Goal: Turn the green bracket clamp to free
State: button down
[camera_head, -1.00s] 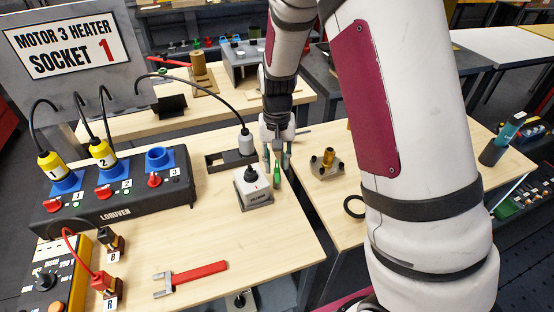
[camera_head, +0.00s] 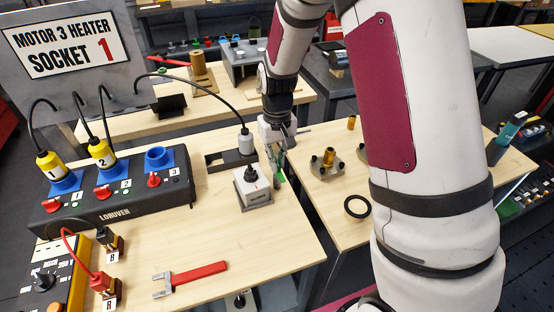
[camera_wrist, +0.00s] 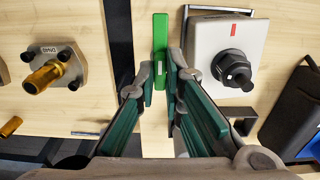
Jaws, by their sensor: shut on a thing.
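A narrow green bar (camera_wrist: 160,45), which I take for the green bracket clamp, shows in the wrist view, lying along the line of my fingers. My gripper (camera_wrist: 162,72) has its fingertips close on either side of it and is shut on it. In the head view my gripper (camera_head: 276,165) reaches down at a tilt just right of a grey box with a black knob (camera_head: 252,173). Only a little green (camera_head: 281,180) shows at the fingertips there. The clamp's pivot and what it holds cannot be made out.
The grey box (camera_wrist: 215,35) is close on the right in the wrist view. A flanged brass fitting (camera_head: 327,159) stands to the right of the gripper. A black ring (camera_head: 348,211) lies nearby. A black-grey plug (camera_head: 246,141) stands behind. A red-handled tool (camera_head: 200,273) lies in front.

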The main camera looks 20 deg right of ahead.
jog(key=c, duration=1.7)
grip_release()
jog(key=shift+r, duration=0.15)
notch_tip(320, 180, up, 12)
jog(key=s+r+t, duration=0.2)
jog(key=s+r, duration=0.8)
jog(key=s+r+t, duration=0.2)
jog(key=s+t, duration=0.1)
jog(key=s, duration=1.1)
jog(key=shift+s+d, duration=0.15)
jog(key=shift+s, duration=0.2)
